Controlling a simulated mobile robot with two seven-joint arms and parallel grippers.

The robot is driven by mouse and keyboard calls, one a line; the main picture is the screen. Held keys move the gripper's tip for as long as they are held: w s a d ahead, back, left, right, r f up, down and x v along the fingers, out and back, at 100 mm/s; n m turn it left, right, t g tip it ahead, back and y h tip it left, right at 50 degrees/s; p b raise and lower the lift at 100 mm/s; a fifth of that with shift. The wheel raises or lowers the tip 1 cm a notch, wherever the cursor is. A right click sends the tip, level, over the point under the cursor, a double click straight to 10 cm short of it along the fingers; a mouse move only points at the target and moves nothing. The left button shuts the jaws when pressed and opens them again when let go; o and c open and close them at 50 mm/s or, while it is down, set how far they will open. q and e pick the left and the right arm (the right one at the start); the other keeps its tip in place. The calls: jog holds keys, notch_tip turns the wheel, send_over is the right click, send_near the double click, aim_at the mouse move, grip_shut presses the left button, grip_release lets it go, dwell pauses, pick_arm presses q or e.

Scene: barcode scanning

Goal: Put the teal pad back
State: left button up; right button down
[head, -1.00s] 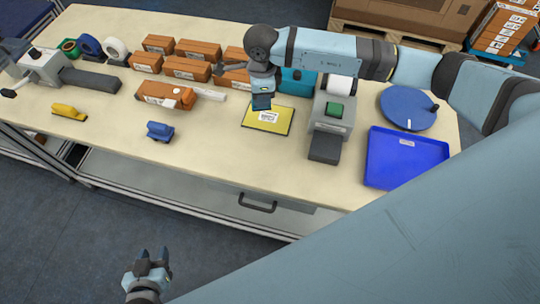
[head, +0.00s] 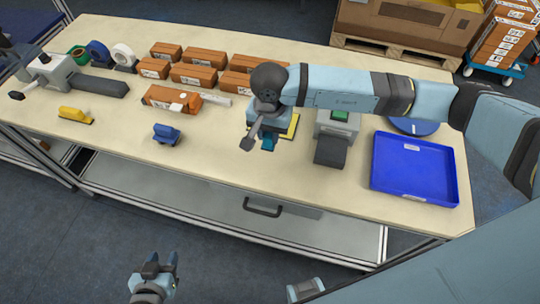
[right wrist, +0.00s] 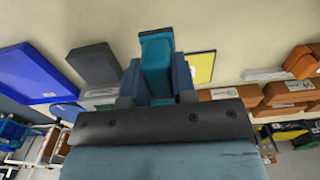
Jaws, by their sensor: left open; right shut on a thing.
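My right gripper (right wrist: 157,85) is shut on the teal pad (right wrist: 157,58), a teal block with a darker teal rim that sticks out beyond the fingers in the right wrist view. In the head view my right gripper (head: 267,140) is over the table, in front of the yellow pad (head: 292,128), and mostly hides it. The yellow pad also shows beside the held pad in the right wrist view (right wrist: 202,67). My left gripper (head: 155,264) is open and empty, off the table's front edge.
A grey scanner-like device (head: 332,150) with a green top stands right of my right gripper. Further right are a blue tray (head: 447,170) and a round blue disc (head: 425,127). Brown boxes (head: 195,74) stand at the back.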

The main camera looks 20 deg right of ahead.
notch_tip(320, 180, down, 7)
jog(key=shift+f+p, duration=0.15)
jog(key=shift+p, duration=0.35)
notch_tip(320, 180, down, 4)
jog(key=shift+f+p, duration=0.1)
jog(key=shift+p, duration=0.3)
jog(key=shift+f+b, duration=0.3)
jog(key=shift+b, duration=0.1)
jog(key=c, duration=0.9)
grip_release()
jog(key=shift+r, duration=0.1)
jog(key=shift+c, duration=0.2)
jog(key=shift+r, duration=0.1)
